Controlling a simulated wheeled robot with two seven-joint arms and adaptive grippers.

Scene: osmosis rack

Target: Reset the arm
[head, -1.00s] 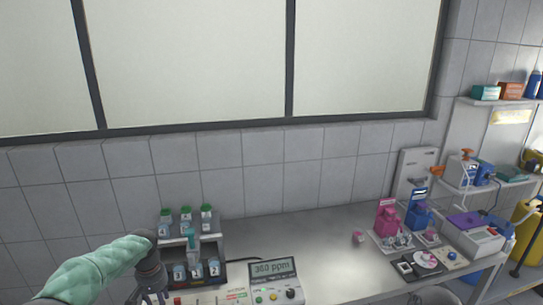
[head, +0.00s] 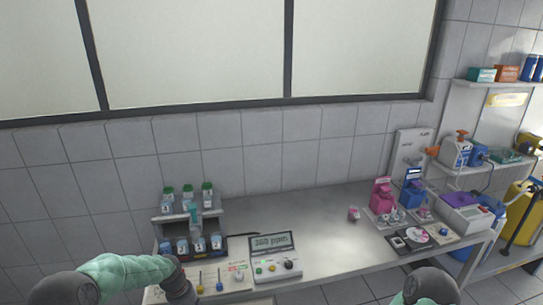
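My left arm, with pale green links and dark joints, reaches in from the lower left, and its dark end part is at the bottom edge in front of the bottle rack (head: 226,226). Its gripper fingers are not visible. A dark joint of my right arm shows at the bottom right, and the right gripper is out of the frame. The rack holds green-capped bottles (head: 187,197) on its upper shelf and several bottles (head: 199,245) below. A meter (head: 274,258) with a display reading about 360 ppm stands to the right of the rack.
The steel table (head: 315,225) is clear in the middle. A panel with small levers (head: 220,283) lies at the front left. Wall shelves (head: 495,84) hold boxes and containers.

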